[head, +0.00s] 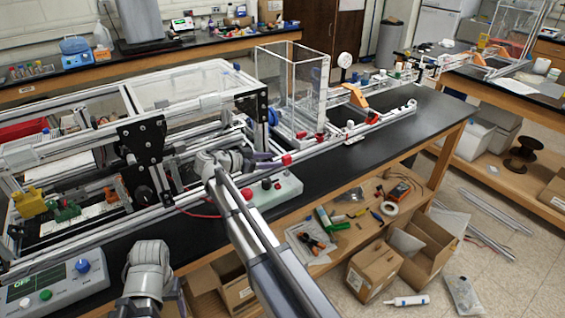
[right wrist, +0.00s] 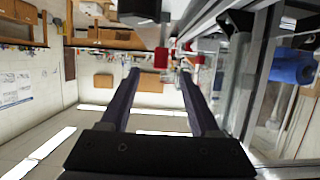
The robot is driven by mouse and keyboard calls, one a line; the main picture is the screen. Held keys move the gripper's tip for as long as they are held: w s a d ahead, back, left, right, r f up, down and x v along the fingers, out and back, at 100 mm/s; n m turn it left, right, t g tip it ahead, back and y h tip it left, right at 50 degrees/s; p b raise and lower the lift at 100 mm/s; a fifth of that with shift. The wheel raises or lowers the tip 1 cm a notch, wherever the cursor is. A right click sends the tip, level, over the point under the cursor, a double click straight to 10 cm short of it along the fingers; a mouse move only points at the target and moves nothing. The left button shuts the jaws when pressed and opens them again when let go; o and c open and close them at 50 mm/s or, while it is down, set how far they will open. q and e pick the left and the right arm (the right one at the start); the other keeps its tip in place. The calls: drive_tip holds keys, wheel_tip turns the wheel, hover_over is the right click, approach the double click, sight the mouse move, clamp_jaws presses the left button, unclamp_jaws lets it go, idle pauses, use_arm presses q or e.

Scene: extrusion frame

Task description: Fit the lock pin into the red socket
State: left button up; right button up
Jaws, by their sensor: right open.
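My right gripper (head: 275,161) is open and empty at the front rail of the frame, its fingers pointing right along the rail. A small red block (head: 287,160) is just beyond its fingertips. In the right wrist view the open fingers (right wrist: 158,73) have a red block (right wrist: 161,58) ahead, in line with the gap between them. A second, smaller red part (right wrist: 187,46) is beyond it to the right. I cannot tell which red part is the socket, and I cannot make out the lock pin for sure.
A control box (head: 283,190) with a red and a black knob is just below my right gripper. The frame's front rail (head: 355,134) runs on to the right past a clear acrylic box (head: 292,90). The black bench top (head: 425,125) is bare at the right.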

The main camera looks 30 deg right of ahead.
sight(283, 158)
drive_tip(key=shift+b+x, duration=1)
drive_tip(key=shift+x, duration=2.7)
drive_tip(key=shift+r, duration=0.1)
drive_tip(key=shift+c, duration=0.3)
clamp_jaws()
